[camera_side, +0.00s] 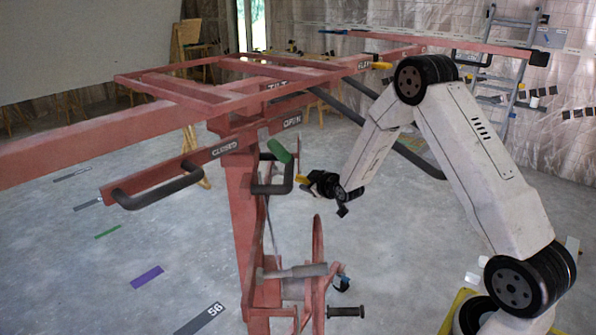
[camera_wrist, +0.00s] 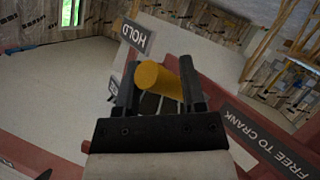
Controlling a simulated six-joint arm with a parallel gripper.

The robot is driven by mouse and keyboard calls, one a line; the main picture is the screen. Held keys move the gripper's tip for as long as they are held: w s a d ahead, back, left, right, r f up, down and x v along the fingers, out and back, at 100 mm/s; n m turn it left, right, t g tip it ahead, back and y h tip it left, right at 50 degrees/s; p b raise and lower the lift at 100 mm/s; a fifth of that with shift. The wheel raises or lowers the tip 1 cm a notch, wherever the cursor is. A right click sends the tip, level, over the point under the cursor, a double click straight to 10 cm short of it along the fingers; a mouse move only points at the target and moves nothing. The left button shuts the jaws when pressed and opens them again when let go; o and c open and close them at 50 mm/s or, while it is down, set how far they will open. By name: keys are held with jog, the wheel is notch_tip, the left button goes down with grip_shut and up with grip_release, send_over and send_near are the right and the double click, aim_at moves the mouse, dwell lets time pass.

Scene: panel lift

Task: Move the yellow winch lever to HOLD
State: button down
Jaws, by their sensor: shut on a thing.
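The yellow winch lever (camera_wrist: 160,82) shows in the wrist view as a thick rounded yellow grip between my jaws. My gripper (camera_wrist: 157,72) is shut on it, with one black finger on each side. A HOLD label (camera_wrist: 133,37) lies above and left of the lever. A FREE TO CRANK label (camera_wrist: 265,140) lies to its lower right. In the side view my gripper (camera_side: 312,181) is at the right of the red lift's mast, with the lever's yellow end (camera_side: 301,179) just left of it. The lever's base is hidden.
The red panel lift (camera_side: 245,205) stands left of my arm. A green-gripped handle (camera_side: 280,151) and dark bars (camera_side: 272,187) are close to my gripper. A crank handle (camera_side: 346,312) and wheel (camera_side: 318,260) are below. A ladder (camera_side: 510,75) stands behind; open floor lies left.

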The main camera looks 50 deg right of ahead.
jog(key=shift+c, duration=1.2)
grip_release()
jog(key=shift+d+f, duration=0.1)
jog(key=v, duration=0.7)
jog(key=shift+w, duration=0.1)
jog(key=shift+x, duration=3.15)
